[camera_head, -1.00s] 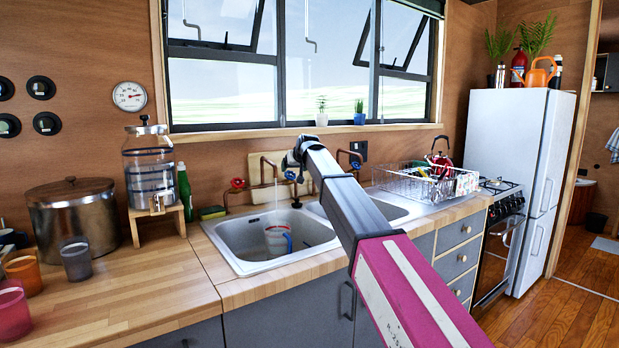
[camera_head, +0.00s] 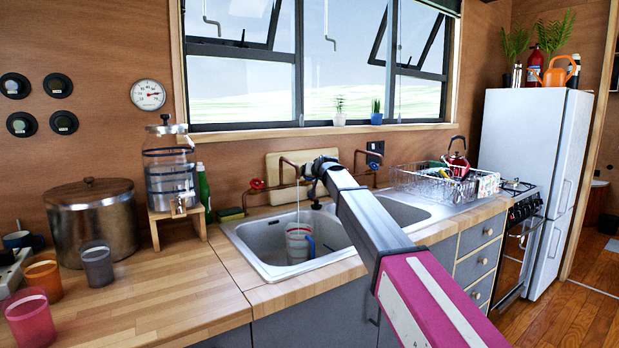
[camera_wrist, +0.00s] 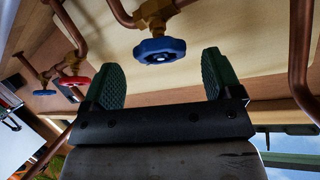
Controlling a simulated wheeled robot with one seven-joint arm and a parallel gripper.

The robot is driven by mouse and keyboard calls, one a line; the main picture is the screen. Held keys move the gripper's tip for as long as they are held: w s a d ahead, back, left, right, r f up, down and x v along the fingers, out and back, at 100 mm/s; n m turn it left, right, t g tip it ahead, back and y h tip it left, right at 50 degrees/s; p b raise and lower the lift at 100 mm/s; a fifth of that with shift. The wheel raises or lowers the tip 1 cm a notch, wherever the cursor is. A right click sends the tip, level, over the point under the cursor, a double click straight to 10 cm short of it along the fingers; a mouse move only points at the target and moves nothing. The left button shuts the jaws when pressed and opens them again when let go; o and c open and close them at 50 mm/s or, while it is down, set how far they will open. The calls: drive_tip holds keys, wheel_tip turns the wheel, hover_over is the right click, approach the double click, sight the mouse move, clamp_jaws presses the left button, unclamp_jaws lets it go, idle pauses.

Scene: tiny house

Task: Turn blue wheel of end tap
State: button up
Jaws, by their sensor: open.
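In the wrist view a blue wheel (camera_wrist: 160,50) sits on a brass valve (camera_wrist: 158,12) on copper pipe. My gripper (camera_wrist: 162,75) is open, with its two dark green pads spread to either side below the wheel in the picture. The wheel lies just beyond the gap between the fingertips, and I see no contact. In the head view my gripper (camera_head: 318,170) is at the pipes behind the sink and hides the blue wheel there.
A sink (camera_head: 270,250) holds a jug (camera_head: 298,243) with a blue handle, under a thin stream of water. Another red wheel (camera_head: 257,184) is left of my gripper. A cutting board (camera_head: 285,165) leans behind the pipes. A dish rack (camera_head: 440,183) stands at right.

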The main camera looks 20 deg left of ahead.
drive_tip(key=x, duration=0.3)
drive_tip(key=shift+w+a+f, duration=0.1)
drive_tip(key=shift+w+a, duration=0.15)
drive_tip(key=shift+w, duration=0.05)
drive_tip(key=c, duration=0.9)
drive_tip(key=shift+m, duration=0.3)
drive_tip(key=shift+m+t+h, duration=0.3)
drive_tip(key=shift+m+h, duration=1.1)
drive_tip(key=shift+m, duration=0.9)
drive_tip(key=shift+d, duration=0.1)
